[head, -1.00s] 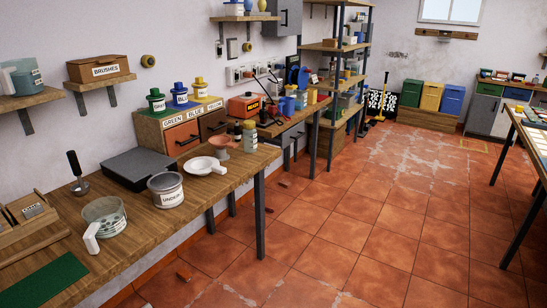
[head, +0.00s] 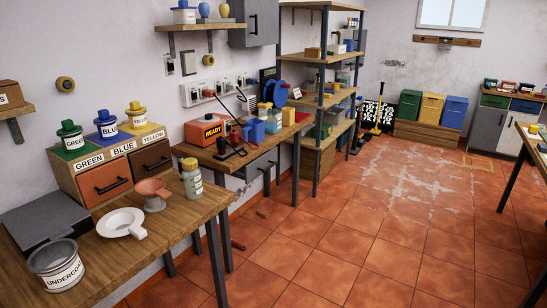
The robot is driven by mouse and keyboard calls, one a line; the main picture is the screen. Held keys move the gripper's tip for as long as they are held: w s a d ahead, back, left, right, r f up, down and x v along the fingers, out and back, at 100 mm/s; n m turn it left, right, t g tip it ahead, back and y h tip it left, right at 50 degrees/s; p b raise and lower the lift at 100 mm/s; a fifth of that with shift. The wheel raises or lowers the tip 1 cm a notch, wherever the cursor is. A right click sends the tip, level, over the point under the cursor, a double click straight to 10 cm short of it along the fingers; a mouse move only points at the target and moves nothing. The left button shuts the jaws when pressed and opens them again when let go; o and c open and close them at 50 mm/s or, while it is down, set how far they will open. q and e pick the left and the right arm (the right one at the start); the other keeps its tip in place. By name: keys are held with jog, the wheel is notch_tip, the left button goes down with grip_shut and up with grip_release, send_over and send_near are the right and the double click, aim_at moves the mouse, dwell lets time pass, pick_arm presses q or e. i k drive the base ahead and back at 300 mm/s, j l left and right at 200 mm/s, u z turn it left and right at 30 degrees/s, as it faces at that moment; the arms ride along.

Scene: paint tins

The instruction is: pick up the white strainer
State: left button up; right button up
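The white strainer (head: 121,223) lies on the wooden workbench (head: 185,236) at the left of the head view. It is a shallow round white piece with a short handle pointing toward the bench's right front edge. Nothing covers it. It sits between the undercoat tin (head: 56,266) and a small terracotta funnel-shaped piece (head: 152,190). Neither of my grippers shows in the head view.
A dark grey flat box (head: 38,214) lies behind the undercoat tin. A drawer unit (head: 105,180) with green, blue and yellow tins stands at the back. A yellow-capped jar (head: 191,178) is near the bench corner. Open tiled floor (head: 330,250) lies to the right.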

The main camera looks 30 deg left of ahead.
aim_at(122, 221)
jog(key=i+u, duration=0.4)
jog(key=i+l+u, duration=0.2)
jog(key=i+u, duration=0.2)
jog(key=i+l+u, duration=0.25)
jog(key=u, duration=0.15)
jog(key=i+l+u, duration=0.15)
jog(key=u, duration=0.25)
jog(key=i+l+u, duration=0.25)
jog(key=u, duration=0.15)
jog(key=i+l+u, duration=0.15)
jog(key=u, duration=0.2)
jog(key=i+l+u, duration=0.1)
jog(key=l+u, duration=0.3)
jog(key=i+l+u, duration=0.25)
jog(key=l, duration=0.15)
jog(key=l+u, duration=0.55)
jog(key=l, duration=0.3)
